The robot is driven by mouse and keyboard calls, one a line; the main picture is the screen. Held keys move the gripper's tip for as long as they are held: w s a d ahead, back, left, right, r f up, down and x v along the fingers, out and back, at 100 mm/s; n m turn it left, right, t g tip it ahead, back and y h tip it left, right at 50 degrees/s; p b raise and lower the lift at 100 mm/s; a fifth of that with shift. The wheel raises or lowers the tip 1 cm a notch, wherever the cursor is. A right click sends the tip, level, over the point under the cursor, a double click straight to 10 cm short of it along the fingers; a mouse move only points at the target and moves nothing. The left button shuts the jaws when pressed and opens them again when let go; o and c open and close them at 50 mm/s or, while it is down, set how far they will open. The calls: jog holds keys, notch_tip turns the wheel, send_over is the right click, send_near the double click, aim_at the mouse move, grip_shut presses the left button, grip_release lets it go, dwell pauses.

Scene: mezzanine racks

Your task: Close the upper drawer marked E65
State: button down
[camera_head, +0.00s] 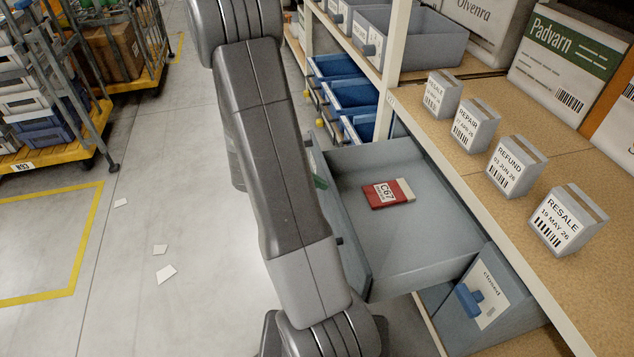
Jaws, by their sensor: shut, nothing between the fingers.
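A grey drawer (445,240) stands pulled out to the left from the rack, below the brown shelf. A red and beige piece marked C67 (389,193) lies on its floor. The outer face of its front panel (353,262) is turned away and partly behind my arm, so no E65 mark can be read. Below it, a grey front (462,323) has a blue handle (472,298) and a card reading "closed". My arm crosses the view from top to bottom in front of the drawer's left side. My gripper is not visible.
Small labelled boxes (513,166) stand along the shelf (455,122) above the drawer. Several blue drawers (350,95) stand open beyond it. A cart with a yellow base (60,150) is at the far left. The floor left of my arm is free except for paper scraps (166,274).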

jog(key=w+d+b, duration=0.2)
jog(key=w+d, duration=0.2)
jog(key=d, duration=0.9)
jog(key=w+d+b, duration=0.2)
jog(key=w+d, duration=0.3)
jog(key=d, duration=0.9)
jog(key=shift+d, duration=0.25)
jog(key=shift+r, duration=0.2)
